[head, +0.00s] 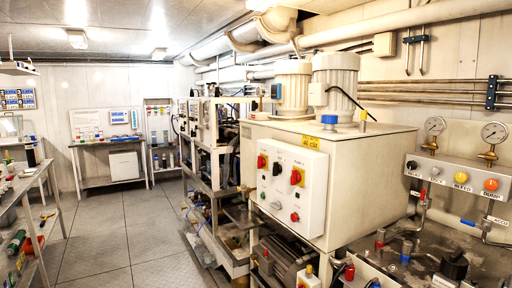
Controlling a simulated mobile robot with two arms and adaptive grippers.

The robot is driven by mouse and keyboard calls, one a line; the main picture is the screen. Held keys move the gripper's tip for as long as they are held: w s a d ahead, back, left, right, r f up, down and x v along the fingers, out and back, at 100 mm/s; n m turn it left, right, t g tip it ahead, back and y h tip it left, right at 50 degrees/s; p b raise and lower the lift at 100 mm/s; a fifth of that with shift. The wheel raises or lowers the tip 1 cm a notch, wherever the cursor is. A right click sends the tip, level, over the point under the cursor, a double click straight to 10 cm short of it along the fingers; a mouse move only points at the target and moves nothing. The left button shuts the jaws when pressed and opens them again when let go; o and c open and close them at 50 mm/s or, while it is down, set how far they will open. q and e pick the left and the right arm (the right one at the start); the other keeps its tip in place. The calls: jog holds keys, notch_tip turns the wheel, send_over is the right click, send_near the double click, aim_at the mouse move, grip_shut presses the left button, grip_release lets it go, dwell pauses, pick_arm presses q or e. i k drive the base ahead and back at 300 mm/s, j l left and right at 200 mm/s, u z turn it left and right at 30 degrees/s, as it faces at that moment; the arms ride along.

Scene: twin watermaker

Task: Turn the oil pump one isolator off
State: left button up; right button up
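A white control panel (311,207) is fixed to the front of the large cream cabinet (350,170). It carries a red and yellow rotary isolator at its upper left (262,161) and another red and yellow isolator at its upper right (296,177). A dark knob (277,168) sits between them. The small labels above are too blurred to tell which isolator belongs to oil pump one, and the exact handle positions are hard to read. A red button (294,217) is low on the panel. Neither of my grippers is in view.
Two grey motors (335,82) stand on the cabinet. A gauge panel (458,178) with coloured knobs is at the right. Pipes and valves fill the lower right. A workbench (45,182) lines the left, with clear tiled floor (125,235) between.

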aim_at(261, 161)
jog(key=i+j, duration=0.25)
jog(key=j, duration=0.15)
jog(key=i+j+z, duration=0.1)
jog(key=i+j, duration=0.35)
jog(key=j, duration=0.3)
jog(key=i+j, duration=0.25)
jog(key=j, duration=0.15)
jog(key=i+j+z, duration=0.1)
jog(key=j, duration=0.3)
jog(key=i, duration=0.1)
